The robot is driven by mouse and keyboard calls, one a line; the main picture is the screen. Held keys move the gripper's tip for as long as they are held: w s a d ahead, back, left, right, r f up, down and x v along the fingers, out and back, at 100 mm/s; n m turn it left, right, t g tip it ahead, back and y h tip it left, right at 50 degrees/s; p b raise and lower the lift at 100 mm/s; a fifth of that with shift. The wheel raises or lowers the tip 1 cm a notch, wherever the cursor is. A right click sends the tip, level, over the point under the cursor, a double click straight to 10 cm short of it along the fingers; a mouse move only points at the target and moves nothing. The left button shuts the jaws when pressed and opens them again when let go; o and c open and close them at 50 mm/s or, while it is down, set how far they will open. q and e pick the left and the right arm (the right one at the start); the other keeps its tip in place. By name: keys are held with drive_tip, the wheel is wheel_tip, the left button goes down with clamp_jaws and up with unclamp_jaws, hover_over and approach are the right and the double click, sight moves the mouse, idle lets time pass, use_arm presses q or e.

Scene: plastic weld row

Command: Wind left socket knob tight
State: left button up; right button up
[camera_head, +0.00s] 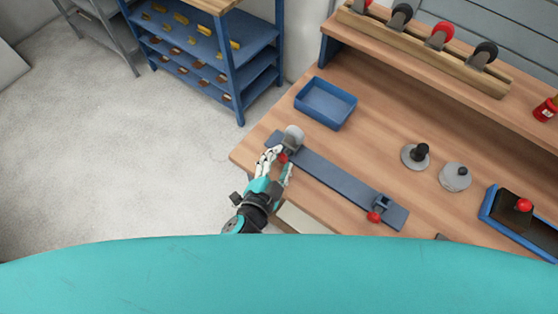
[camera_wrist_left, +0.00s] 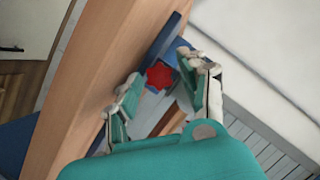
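The left socket's red knob (camera_head: 283,158) sits at the near side of the left end of a dark blue bar (camera_head: 335,178). A grey rounded piece (camera_head: 293,134) stands in or on the left socket there. My left gripper (camera_head: 280,161) is at this knob, with its fingers spread to either side. In the left wrist view the star-shaped red knob (camera_wrist_left: 159,76) shows between the two open fingers (camera_wrist_left: 161,71), with a visible gap on both sides. Whether the knob is tight cannot be told. My right gripper is not in view.
The right socket (camera_head: 382,202) has its own red knob (camera_head: 374,217). A blue tray (camera_head: 326,103) lies behind the bar. Two grey discs (camera_head: 415,157) (camera_head: 455,177) and a blue-edged holder (camera_head: 515,215) are to the right. A wooden rack (camera_head: 425,47) stands at the back.

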use_arm(q)
drive_tip(key=shift+s+f, duration=0.1)
drive_tip(key=shift+v, duration=3.95)
